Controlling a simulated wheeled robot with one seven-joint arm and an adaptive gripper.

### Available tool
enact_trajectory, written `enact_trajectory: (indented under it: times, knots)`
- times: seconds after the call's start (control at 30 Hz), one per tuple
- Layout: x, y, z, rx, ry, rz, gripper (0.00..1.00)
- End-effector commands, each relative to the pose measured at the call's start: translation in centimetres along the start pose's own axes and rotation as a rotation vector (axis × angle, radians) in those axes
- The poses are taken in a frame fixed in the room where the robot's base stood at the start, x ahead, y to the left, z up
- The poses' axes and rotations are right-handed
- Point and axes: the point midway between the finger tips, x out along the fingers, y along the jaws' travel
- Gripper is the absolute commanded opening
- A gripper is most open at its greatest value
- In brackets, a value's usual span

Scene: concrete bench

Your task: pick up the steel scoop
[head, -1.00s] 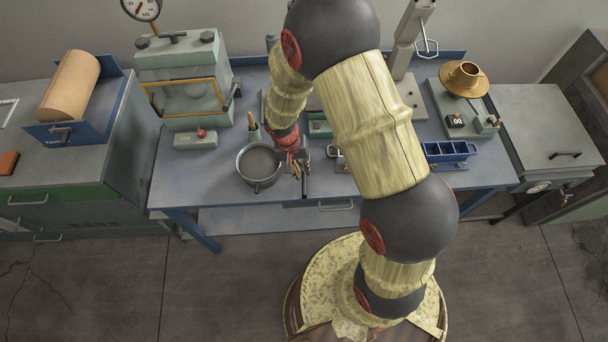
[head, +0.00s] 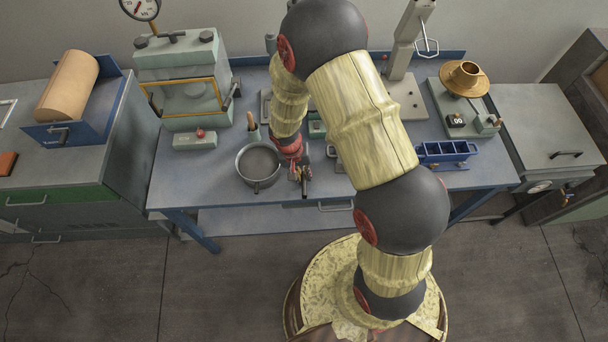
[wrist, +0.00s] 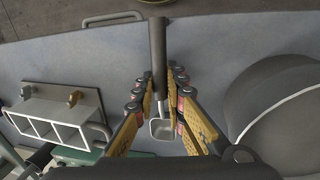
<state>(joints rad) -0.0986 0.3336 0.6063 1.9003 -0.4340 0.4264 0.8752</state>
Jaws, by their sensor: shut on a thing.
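The steel scoop shows in the wrist view with a long dark handle (wrist: 157,45) and a small grey bowl (wrist: 162,128). The handle points toward the bench's front edge, and the bowl lies back between the fingers. My gripper (wrist: 160,80) is shut on the scoop, with one finger on each side of it. In the head view my gripper (head: 302,174) is over the front of the blue bench, just right of the grey pot, and the dark handle (head: 305,189) sticks out toward the front. I cannot tell how high the scoop is above the bench.
The grey pot (head: 258,163) stands close to the left of my gripper; it also shows in the wrist view (wrist: 285,105). A blue divided rack (head: 447,152) is to the right. A pale cabinet-like device (head: 184,80) stands at the back left.

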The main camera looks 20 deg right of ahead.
Motion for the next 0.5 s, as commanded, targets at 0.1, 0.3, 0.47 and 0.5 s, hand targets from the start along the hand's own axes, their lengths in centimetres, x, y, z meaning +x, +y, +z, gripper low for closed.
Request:
enact_trajectory:
  times: [0.1,0.3,0.47,0.5]
  knots:
    - [0.0,0.0,0.0,0.000,0.000,0.000,0.00]
    - [-0.1,0.0,0.0,0.000,0.000,0.000,0.00]
    - [-1.0,0.2,-0.1,0.001,0.001,-0.001,0.00]
    - [-1.4,0.2,-0.1,0.001,0.002,-0.001,0.00]
